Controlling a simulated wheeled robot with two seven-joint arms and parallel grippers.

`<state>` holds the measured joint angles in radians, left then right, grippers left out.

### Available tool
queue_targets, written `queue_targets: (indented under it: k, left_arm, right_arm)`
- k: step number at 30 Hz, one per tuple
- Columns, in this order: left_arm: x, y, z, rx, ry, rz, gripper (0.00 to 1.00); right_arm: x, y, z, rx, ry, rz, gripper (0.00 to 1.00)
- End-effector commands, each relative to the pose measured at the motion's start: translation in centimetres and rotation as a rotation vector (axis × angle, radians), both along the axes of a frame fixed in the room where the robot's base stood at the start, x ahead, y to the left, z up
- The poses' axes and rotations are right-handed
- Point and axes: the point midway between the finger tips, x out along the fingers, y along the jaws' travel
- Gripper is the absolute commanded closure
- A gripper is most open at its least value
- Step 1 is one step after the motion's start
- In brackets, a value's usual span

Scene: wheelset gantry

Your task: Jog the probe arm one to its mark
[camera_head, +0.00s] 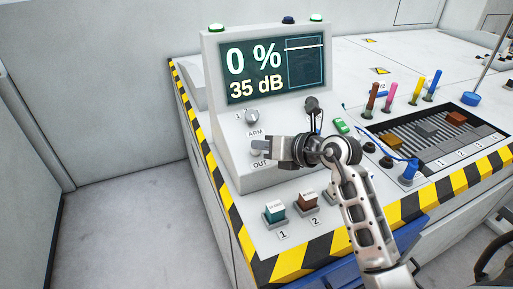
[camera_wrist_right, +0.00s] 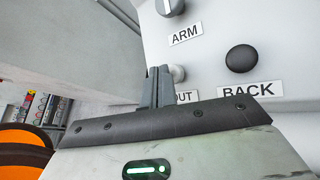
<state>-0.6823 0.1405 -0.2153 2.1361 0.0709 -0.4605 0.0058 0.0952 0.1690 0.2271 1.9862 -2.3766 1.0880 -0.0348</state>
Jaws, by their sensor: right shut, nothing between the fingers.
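The grey console (camera_head: 215,90) has a screen (camera_head: 265,70) reading 0 % and 35 dB, with a line near the top of its small graph. The ARM selector knob (camera_head: 252,116) is on the console face, also at the top of the wrist view (camera_wrist_right: 170,7). The pale OUT button (camera_wrist_right: 179,73) is partly hidden behind my right fingers. The black BACK button (camera_wrist_right: 241,58) is to its right. My right gripper (camera_head: 259,147) is shut and empty, its fingertips (camera_wrist_right: 158,72) at the OUT button; I cannot tell whether they touch. My left gripper is not in view.
Two blocks on stands, teal (camera_head: 274,211) and brown (camera_head: 308,202), are at the bench front, below my gripper. To the right are a green object (camera_head: 341,125), several coloured pegs (camera_head: 391,92) and a slatted tray (camera_head: 480,149). Striped edging (camera_head: 410,207) borders the bench.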

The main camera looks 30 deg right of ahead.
Motion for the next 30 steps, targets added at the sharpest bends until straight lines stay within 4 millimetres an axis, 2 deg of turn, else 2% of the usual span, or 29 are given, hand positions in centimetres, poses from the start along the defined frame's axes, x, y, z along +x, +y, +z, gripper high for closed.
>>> queue_targets:
  k: [30]
  left_arm:
    - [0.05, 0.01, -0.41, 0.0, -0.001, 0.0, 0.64]
  right_arm:
    - [0.39, -0.03, -0.87, 0.0, 0.001, 0.0, 1.0]
